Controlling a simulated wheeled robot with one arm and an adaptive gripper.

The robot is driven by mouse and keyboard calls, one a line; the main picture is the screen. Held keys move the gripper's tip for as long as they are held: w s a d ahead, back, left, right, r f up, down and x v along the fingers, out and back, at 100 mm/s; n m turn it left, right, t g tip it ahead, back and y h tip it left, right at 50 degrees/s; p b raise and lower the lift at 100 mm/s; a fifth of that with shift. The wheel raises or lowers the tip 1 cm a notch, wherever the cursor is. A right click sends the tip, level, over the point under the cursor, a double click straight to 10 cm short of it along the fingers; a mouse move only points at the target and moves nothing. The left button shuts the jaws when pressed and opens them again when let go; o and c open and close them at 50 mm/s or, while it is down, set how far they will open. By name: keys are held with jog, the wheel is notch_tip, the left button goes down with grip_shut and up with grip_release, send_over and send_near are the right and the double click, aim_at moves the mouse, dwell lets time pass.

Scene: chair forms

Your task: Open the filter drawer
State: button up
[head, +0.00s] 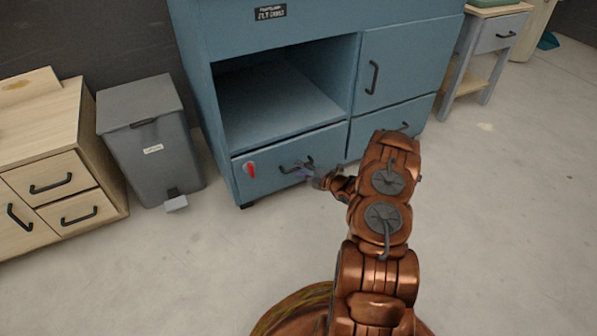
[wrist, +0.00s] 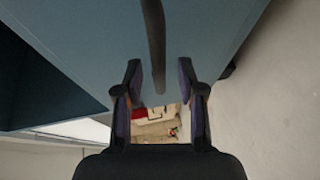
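The blue cabinet (head: 222,60) has a lower left drawer (head: 270,185) with a dark bar handle (head: 296,165) and a red piece (head: 250,170) near its left end. The drawer front is flush with the cabinet. No readable label marks it as the filter drawer. My gripper (head: 314,175) is right at this handle, partly overlapping it. In the wrist view, my gripper (wrist: 160,78) is open, its fingers apart on either side of the dark handle (wrist: 154,45). Whether a finger touches the handle cannot be told.
A lower right drawer (head: 385,130) and a door (head: 400,70) sit beside an open compartment (head: 270,105). A grey pedal bin (head: 155,145) and wooden drawers (head: 70,160) stand left. A small table (head: 490,45) stands right. The floor (head: 240,260) in front is clear.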

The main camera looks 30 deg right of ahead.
jog(key=shift+x, duration=0.95)
grip_shut()
